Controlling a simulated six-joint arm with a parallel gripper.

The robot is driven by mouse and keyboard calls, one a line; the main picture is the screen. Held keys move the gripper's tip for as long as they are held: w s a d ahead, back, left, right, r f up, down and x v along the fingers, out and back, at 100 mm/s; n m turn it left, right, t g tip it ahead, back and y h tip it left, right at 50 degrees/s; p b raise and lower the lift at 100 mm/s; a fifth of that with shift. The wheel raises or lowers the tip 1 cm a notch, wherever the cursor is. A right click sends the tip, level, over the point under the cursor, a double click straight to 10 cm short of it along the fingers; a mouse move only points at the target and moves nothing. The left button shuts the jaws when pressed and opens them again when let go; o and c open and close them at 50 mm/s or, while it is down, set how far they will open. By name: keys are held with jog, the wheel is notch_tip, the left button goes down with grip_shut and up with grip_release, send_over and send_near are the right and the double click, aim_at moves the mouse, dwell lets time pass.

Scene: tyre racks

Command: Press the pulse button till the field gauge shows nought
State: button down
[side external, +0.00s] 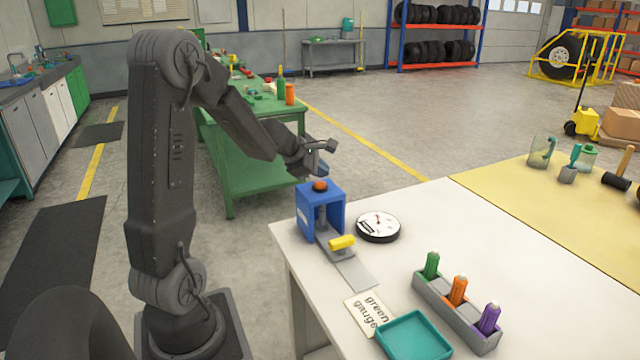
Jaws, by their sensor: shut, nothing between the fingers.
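A blue block (305,222) stands at the left end of the white table, with an orange-red button (320,185) on its top. A round gauge (378,226) with a white dial and dark rim lies just right of the block. Its needle and marks are too small to read. My gripper (321,167) is shut and empty, a little above the button. A small gap seems to show between them, though contact is hard to judge from this angle.
A grey plate with a yellow handle (342,242) extends from the block. A "green gauge" card (368,312), a teal tray (415,337) and a grey rack (455,312) with green, orange and purple pieces lie in front. Tools stand on the yellow mat (560,215). The table's middle is clear.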

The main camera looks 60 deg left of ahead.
aim_at(320, 184)
jog(key=shift+f, duration=0.15)
jog(key=shift+f, duration=0.3)
jog(key=shift+f, duration=0.5)
dwell(1.1)
jog(key=shift+r, duration=0.9)
jog(key=shift+r, duration=0.1)
jog(key=shift+r, duration=2.45)
